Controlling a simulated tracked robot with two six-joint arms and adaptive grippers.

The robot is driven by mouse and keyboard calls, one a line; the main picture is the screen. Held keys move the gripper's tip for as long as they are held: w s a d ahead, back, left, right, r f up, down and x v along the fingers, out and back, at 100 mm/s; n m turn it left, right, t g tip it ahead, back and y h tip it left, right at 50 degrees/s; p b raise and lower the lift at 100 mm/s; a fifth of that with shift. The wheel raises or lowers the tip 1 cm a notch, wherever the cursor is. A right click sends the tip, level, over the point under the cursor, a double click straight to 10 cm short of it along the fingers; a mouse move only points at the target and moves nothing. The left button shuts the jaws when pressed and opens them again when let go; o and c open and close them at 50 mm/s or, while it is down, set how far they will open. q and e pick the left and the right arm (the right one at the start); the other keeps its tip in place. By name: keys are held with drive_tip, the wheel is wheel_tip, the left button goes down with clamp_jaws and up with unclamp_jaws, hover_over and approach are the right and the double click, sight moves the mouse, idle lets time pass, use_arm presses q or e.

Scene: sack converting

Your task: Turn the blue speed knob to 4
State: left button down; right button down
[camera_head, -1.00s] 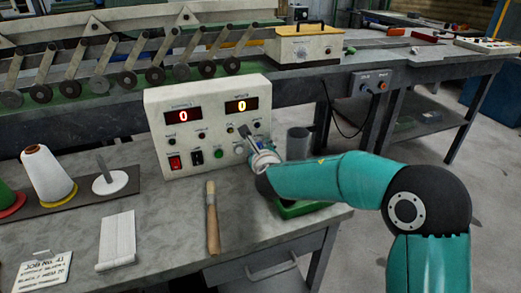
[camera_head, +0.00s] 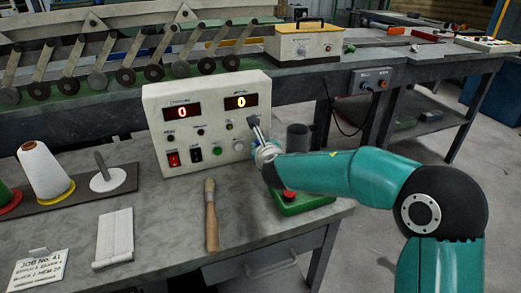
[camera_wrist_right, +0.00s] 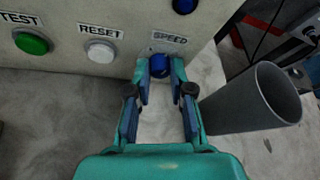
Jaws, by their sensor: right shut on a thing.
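The blue speed knob (camera_wrist_right: 159,66) sits on the lower front of the pale control panel (camera_head: 158,98), under the SPEED label in the right wrist view. My right gripper (camera_wrist_right: 160,76) has one fingertip on each side of the knob and is shut on it. In the head view my right gripper (camera_head: 253,122) reaches the panel's right side and hides the knob. The knob's pointer and scale numbers cannot be read. Both red displays show 0. My left gripper is not in view.
A grey cup (camera_wrist_right: 252,100) stands just right of my right gripper. The green TEST button (camera_wrist_right: 32,43) and white RESET button (camera_wrist_right: 101,51) are left of the knob.

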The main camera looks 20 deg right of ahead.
drive_tip(key=shift+f+m+y+b, duration=0.1)
drive_tip(key=shift+m+y+b, duration=0.5)
drive_tip(key=shift+m+b, duration=0.2)
drive_tip(key=shift+d+m+y+b, duration=0.15)
drive_tip(key=shift+m+y+b, duration=0.55)
drive_tip(key=shift+m, duration=0.2)
drive_tip(key=c, duration=1)
unclamp_jaws()
drive_tip(key=v, duration=1.2)
drive_tip(key=shift+d+r, duration=0.1)
drive_tip(key=shift+r, duration=0.1)
